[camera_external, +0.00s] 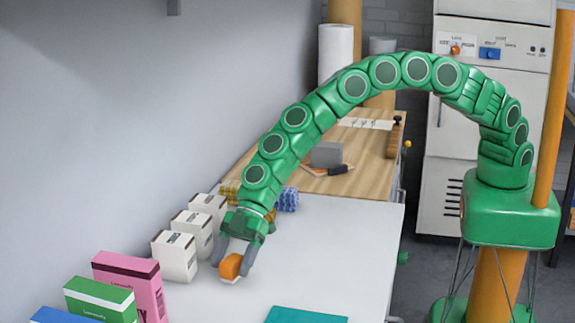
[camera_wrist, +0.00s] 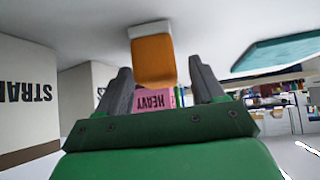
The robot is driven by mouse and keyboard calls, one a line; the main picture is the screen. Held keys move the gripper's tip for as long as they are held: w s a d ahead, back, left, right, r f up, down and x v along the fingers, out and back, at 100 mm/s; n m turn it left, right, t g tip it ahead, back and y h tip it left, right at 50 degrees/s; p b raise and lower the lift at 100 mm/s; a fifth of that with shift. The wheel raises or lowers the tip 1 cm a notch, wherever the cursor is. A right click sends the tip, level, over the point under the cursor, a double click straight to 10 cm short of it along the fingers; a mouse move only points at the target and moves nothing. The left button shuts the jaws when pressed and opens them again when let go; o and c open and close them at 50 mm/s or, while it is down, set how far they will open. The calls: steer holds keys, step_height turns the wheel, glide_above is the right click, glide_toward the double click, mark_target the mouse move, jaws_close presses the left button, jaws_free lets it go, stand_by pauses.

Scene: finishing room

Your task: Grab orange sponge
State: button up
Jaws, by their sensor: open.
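The orange sponge (camera_external: 231,266) lies on the white table, with a pale layer along one side. In the wrist view the orange sponge (camera_wrist: 153,62) shows just beyond and between my fingertips. My gripper (camera_external: 234,258) points down at the sponge, with one grey finger on each side of it in the external view. In the wrist view my gripper (camera_wrist: 160,75) has its fingers apart, with a gap between them. I cannot tell whether either finger touches the sponge.
White boxes (camera_external: 175,256) stand close to the left of my gripper. Pink (camera_external: 130,282) and green (camera_external: 100,300) boxes stand nearer the front. A teal flat item (camera_external: 306,315) lies at the front right. A wooden bench (camera_external: 300,178) is behind. The table's right side is clear.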

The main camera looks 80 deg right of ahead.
steer(key=shift+x, duration=1)
steer(key=shift+c, duration=0.5)
steer(key=shift+d, duration=0.1)
steer(key=c, duration=0.9)
steer(key=shift+c, duration=0.2)
step_height(320, 180, up, 4)
steer(key=shift+f, duration=0.2)
steer(key=s+d+r, duration=0.9)
steer(key=s, duration=0.1)
steer(key=shift+s+r, duration=0.2)
steer(key=shift+s, duration=0.15)
